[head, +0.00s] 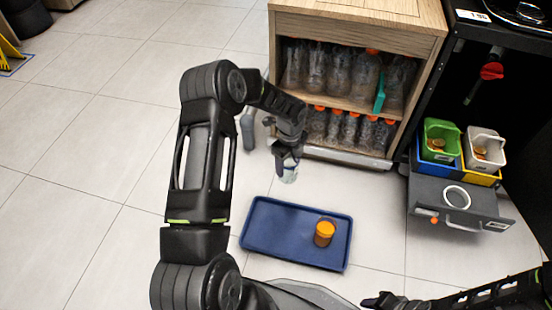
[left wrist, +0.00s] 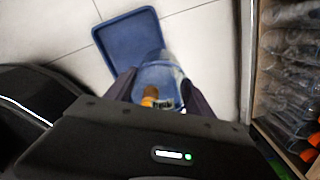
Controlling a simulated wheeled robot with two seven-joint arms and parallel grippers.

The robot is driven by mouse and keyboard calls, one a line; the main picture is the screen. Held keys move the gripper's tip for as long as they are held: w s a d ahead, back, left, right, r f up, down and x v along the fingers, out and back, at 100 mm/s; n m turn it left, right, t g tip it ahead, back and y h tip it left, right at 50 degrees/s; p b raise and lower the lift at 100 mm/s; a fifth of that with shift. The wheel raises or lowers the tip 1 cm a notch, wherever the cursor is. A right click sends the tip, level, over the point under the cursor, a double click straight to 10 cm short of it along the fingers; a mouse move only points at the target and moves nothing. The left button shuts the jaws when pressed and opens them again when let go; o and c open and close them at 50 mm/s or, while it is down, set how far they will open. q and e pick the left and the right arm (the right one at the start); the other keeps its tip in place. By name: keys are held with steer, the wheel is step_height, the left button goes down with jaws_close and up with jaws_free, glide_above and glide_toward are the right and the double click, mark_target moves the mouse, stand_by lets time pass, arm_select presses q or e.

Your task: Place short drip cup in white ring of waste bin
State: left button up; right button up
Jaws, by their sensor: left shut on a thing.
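My left gripper (head: 288,158) is shut on a small clear cup (head: 288,174), held in the air beyond the blue tray. In the left wrist view the clear cup (left wrist: 160,82) sits between the dark fingers (left wrist: 160,92). The white ring (head: 456,197) lies on top of the dark grey drawer-like bin (head: 425,199) at the right, well away from the cup. My right gripper (head: 383,301) shows at the bottom edge, partly cut off; its jaw opening is unclear.
A blue tray (head: 268,240) on the floor bears an orange-filled cup (head: 324,234). A wooden cabinet (head: 345,22) with several bottles stands behind the left gripper. Green (head: 441,138) and white (head: 486,147) bins stand behind the ring. Floor between tray and drawer is clear.

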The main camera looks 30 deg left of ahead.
arm_select(q)
steer(key=w+d+r+n, duration=0.3)
steer(key=d+r+n, duration=0.4)
steer(key=r+n, duration=0.3)
steer(key=w+d+r+n, duration=0.3)
steer(key=d+r+n, duration=0.4)
steer(key=r, duration=0.8)
steer(key=n, duration=0.3)
steer(key=shift+d+r, duration=0.15)
steer(key=shift+r, duration=0.2)
